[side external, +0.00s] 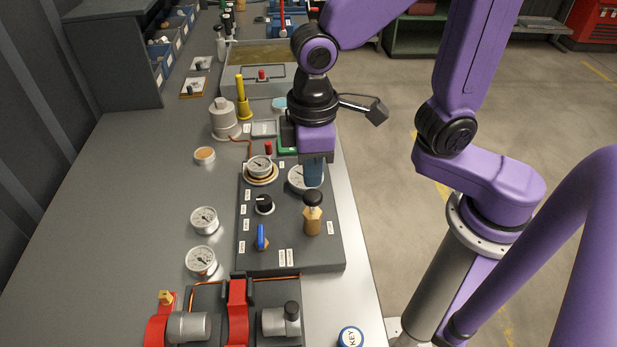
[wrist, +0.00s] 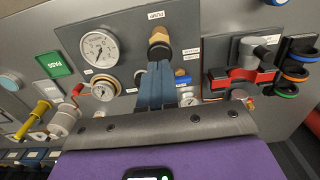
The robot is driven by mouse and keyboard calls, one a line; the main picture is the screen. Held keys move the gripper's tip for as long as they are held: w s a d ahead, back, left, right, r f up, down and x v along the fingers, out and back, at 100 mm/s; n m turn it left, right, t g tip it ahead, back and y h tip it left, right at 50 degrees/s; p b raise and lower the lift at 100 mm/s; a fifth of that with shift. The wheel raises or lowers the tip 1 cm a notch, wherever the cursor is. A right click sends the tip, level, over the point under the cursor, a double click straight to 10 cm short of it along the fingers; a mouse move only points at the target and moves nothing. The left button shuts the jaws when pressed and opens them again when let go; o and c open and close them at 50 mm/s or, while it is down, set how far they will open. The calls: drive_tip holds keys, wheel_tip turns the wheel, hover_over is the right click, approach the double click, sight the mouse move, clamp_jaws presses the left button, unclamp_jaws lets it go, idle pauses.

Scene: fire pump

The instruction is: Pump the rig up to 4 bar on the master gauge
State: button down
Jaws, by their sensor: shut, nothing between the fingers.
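The rig is a dark panel (side external: 290,255) with gauges and controls. The hand pump (side external: 312,219) has a brass body and black cap; it also shows in the wrist view (wrist: 160,36) beside a "PUMP" label. My gripper (side external: 314,184) is shut and empty, its blue-grey fingers (wrist: 157,66) close to the black cap; contact cannot be told. A large white gauge (wrist: 100,47) is partly behind my fingers in the side view (side external: 296,181). A smaller brass-ringed gauge (side external: 260,167) stands beside it. I cannot tell which is the master, and the readings are too small.
The panel also has a black knob (side external: 264,205) and a blue lever (side external: 261,237). Two loose gauges (side external: 204,220) (side external: 201,260) lie left of it. A red-clamped fixture (side external: 237,310) stands in front. A green PASS plate (wrist: 52,64) is near the panel. The left bench is mostly clear.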

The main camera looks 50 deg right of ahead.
drive_tip(key=shift+r, duration=2.5)
drive_tip(key=shift+d, duration=0.1)
drive_tip(key=s+d+f+n, duration=0.3)
drive_tip(key=s+d+f, duration=0.1)
drive_tip(key=s+d, duration=0.6)
drive_tip(key=d, duration=0.3)
drive_tip(key=shift+s+d+f+n, duration=0.15)
drive_tip(key=shift+f+n, duration=0.15)
drive_tip(key=shift+f, duration=0.1)
idle(3.7)
